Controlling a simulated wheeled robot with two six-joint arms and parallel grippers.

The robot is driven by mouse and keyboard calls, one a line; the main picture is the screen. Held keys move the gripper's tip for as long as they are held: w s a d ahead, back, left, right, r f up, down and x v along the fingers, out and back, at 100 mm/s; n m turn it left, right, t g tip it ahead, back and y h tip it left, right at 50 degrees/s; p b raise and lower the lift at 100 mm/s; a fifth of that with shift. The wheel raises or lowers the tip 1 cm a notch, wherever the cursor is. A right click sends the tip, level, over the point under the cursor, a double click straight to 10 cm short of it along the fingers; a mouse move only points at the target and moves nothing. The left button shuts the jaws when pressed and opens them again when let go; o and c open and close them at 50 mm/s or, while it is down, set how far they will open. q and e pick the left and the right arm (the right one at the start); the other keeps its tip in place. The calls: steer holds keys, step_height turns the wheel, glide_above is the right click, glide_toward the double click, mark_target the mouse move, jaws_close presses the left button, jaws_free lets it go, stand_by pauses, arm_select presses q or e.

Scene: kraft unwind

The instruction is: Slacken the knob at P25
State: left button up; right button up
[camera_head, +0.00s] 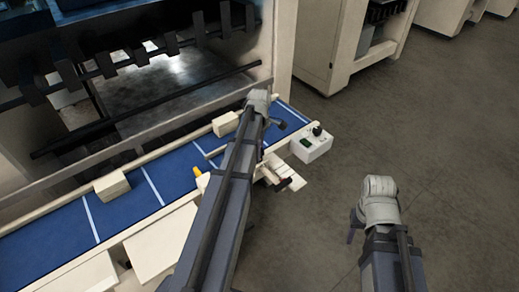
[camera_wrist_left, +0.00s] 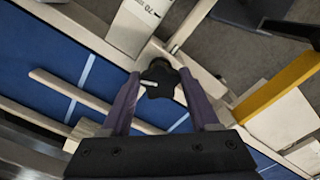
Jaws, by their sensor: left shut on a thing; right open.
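A black lobed knob (camera_wrist_left: 160,78) with a pale mark on its face is between the two fingers of my left gripper (camera_wrist_left: 160,90) in the left wrist view. The fingers are shut on the knob, one on each side. A white plate with a scale and the number 70 (camera_wrist_left: 138,20) is just beyond it. No P25 label is readable. In the head view my left arm largely hides the knob and its surroundings. My right gripper (camera_head: 353,228) is open and empty, held over bare floor at the right; its arm partly hides it.
A blue feed board (camera_head: 60,235) with white lines carries cream blocks (camera_head: 112,186). A small control box (camera_head: 312,146) with a black dial stands at its right end. A yellow bar (camera_wrist_left: 278,88) lies right of my left gripper. Grey floor is free at right.

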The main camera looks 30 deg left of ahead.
arm_select(q)
steer(key=shift+s, duration=0.1)
steer(key=o, duration=1.4)
steer(key=shift+r, duration=0.1)
step_height(320, 180, up, 8)
steer(key=p, duration=0.8)
steer(key=shift+f, duration=0.2)
